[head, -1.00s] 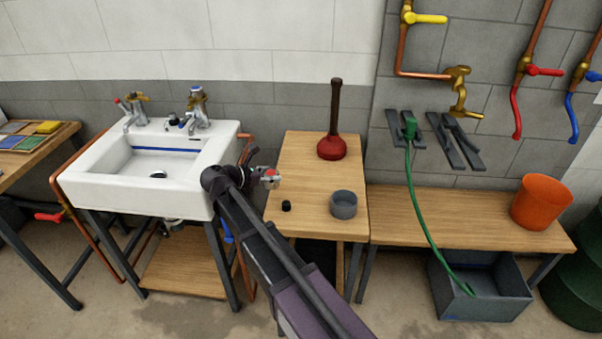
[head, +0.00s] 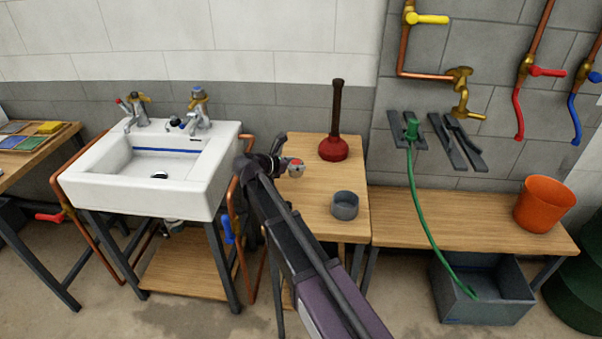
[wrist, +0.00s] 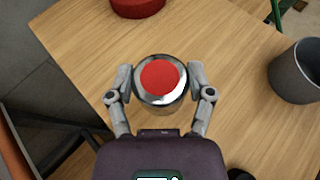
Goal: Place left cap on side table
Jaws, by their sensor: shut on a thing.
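The cap (wrist: 161,80) is a short metallic piece with a red disc on top. In the wrist view it sits between both fingers of my gripper (wrist: 161,88), which is shut on it. In the head view the cap (head: 296,168) shows at the end of my gripper (head: 286,162), over the left part of the wooden side table (head: 315,190). I cannot tell whether the cap touches the table top.
A red plunger (head: 333,149) stands at the back of the side table, and a grey cup (head: 345,205) stands at its front right. A small black thing (wrist: 238,174) is at the wrist view's lower edge. The white sink (head: 150,175) is left. Bare wood lies between plunger and cup.

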